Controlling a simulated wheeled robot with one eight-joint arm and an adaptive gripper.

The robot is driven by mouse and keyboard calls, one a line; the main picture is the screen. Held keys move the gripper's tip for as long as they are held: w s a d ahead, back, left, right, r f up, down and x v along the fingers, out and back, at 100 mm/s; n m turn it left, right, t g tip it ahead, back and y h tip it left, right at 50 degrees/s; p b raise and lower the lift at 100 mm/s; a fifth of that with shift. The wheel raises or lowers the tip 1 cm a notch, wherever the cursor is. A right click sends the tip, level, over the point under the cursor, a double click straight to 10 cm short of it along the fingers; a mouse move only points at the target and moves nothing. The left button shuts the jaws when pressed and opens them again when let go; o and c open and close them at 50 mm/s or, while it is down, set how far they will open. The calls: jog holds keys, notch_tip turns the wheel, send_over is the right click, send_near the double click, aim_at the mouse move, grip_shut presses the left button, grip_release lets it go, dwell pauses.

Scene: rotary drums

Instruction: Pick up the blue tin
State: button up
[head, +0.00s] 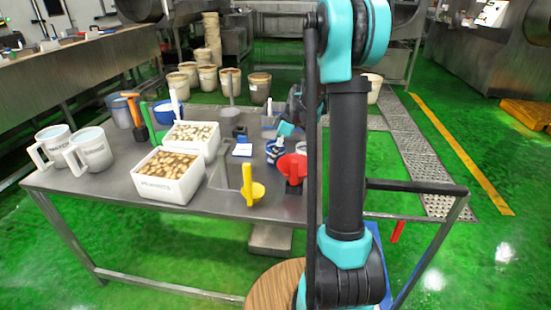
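A small blue and white container (274,152), possibly the blue tin, stands on the metal table (150,218) right of its middle. Another blue round vessel (166,112) stands at the back left of the table, partly behind other items. My gripper (282,138) appears as a small teal and dark shape just above the blue and white container. The arm column hides part of that area. Its fingers are too small to make out, and I cannot tell whether it touches the container.
Two white crates (168,178) and two white jugs (90,151) occupy the left side. Several buckets (230,82) stand on the green floor behind.

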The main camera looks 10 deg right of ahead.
jog(key=shift+x, duration=1)
jog(key=shift+r, duration=0.1)
jog(key=c, duration=1.3)
jog(key=shift+c, duration=0.2)
